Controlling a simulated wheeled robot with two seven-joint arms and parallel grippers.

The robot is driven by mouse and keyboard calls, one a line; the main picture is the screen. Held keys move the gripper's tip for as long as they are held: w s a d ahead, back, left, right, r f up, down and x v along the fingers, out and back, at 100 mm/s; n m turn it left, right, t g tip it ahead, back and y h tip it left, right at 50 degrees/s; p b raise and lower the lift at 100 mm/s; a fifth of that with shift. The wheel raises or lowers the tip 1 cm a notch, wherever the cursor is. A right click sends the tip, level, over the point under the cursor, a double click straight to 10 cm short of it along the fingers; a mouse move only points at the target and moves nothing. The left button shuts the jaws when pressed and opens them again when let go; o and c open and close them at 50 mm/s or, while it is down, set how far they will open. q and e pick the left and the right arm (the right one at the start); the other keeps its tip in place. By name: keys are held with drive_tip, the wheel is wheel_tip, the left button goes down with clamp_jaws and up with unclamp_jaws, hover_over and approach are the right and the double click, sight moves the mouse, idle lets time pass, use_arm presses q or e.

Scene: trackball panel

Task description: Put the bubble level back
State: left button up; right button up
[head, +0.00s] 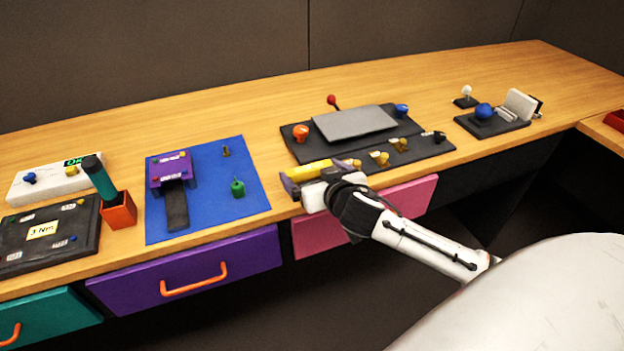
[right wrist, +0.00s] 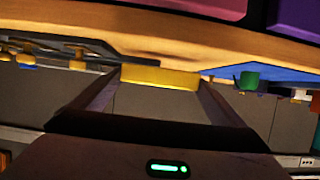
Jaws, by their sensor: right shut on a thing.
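The yellow bar, which looks like the bubble level (head: 308,170), is between the fingers of my right gripper (head: 318,174). The right wrist view shows the yellow bar (right wrist: 160,77) spanning the fingertips, with one finger at each end. My right gripper is shut on it, at the desk's front edge, just in front of the dark panel (head: 432,150). I cannot tell whether the bar touches the desk. Its vial is not visible. My left gripper is not in view.
A blue mat (head: 215,213) with a purple device (head: 168,170) lies to the left. The dark panel carries a grey plate (head: 354,123), an orange knob (head: 301,133) and several small yellow knobs. A pink drawer (head: 405,197) is below the gripper. Bare wood lies behind the panel.

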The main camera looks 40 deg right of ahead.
drive_tip(key=shift+f, duration=1)
drive_tip(key=o, duration=0.8)
drive_tip(key=shift+f, duration=0.1)
drive_tip(key=shift+c, duration=0.2)
drive_tip(key=shift+r, duration=0.3)
drive_tip(key=shift+s+a, duration=0.15)
drive_tip(key=shift+s, duration=0.2)
drive_tip(key=v, duration=1.1)
drive_tip(key=s+a+f+n+g+y, duration=0.2)
drive_tip(key=s+a+f, duration=0.6)
drive_tip(key=f, duration=0.4)
drive_tip(key=s+a+f+n+g+y, duration=0.2)
drive_tip(key=s+a+f, duration=0.6)
drive_tip(key=f, duration=0.4)
drive_tip(key=shift+s+n+y, duration=0.3)
drive_tip(key=shift+s+y, duration=0.05)
drive_tip(key=shift+y, duration=0.35)
drive_tip(key=shift+a, duration=0.1)
